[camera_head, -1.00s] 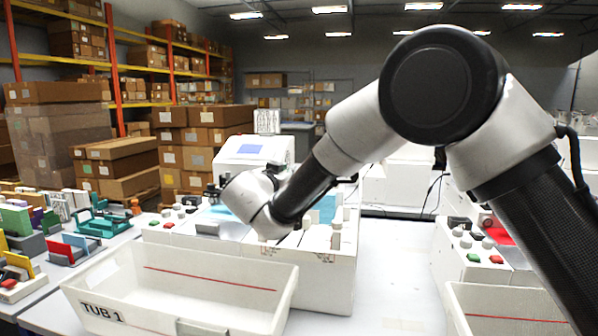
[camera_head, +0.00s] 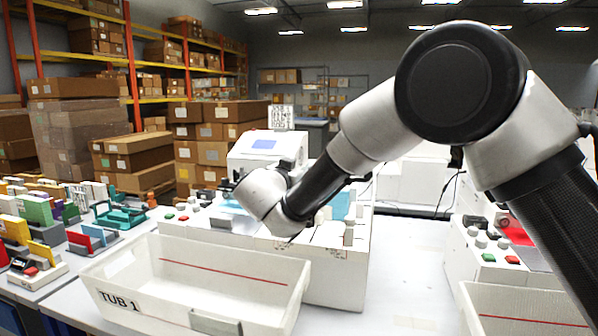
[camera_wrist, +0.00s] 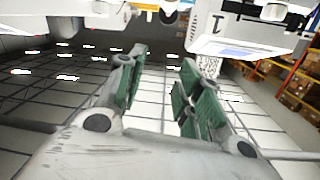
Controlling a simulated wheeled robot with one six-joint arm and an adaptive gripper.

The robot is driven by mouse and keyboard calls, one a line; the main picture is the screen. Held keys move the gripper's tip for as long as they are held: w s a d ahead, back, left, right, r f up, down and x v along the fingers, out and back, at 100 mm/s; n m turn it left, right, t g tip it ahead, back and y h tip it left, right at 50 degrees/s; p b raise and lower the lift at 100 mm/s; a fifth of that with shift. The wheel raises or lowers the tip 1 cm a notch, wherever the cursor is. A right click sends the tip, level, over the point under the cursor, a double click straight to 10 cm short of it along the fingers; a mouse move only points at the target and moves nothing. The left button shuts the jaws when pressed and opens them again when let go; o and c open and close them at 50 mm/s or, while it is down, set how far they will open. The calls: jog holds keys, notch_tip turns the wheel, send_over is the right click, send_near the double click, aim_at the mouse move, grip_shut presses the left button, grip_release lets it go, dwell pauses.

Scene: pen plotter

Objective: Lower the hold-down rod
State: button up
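The plotter (camera_head: 335,270) is a white machine with a blue screen (camera_head: 264,144) on the bench, behind a white tub. My gripper (camera_wrist: 162,80) shows in the wrist view with its two green-padded fingers apart and nothing between them. In the head view my wrist is over the plotter's left part and mostly hides the gripper. White machine parts (camera_wrist: 245,32), one marked 1, show along the top edge of the wrist view, beyond the fingertips. I cannot pick out the hold-down rod with certainty in either view.
TUB 1 (camera_head: 125,302) stands in front of the plotter. A green and a red button (camera_head: 170,216) sit on its left front. A second station (camera_head: 490,245) and another tub (camera_head: 530,315) are at the right. Coloured items crowd the left table. White bench right of the plotter is clear.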

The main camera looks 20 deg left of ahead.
jog(key=s, duration=1.1)
jog(key=shift+s+a+r, duration=0.2)
jog(key=shift+a+r, duration=0.15)
jog(key=shift+r, duration=0.05)
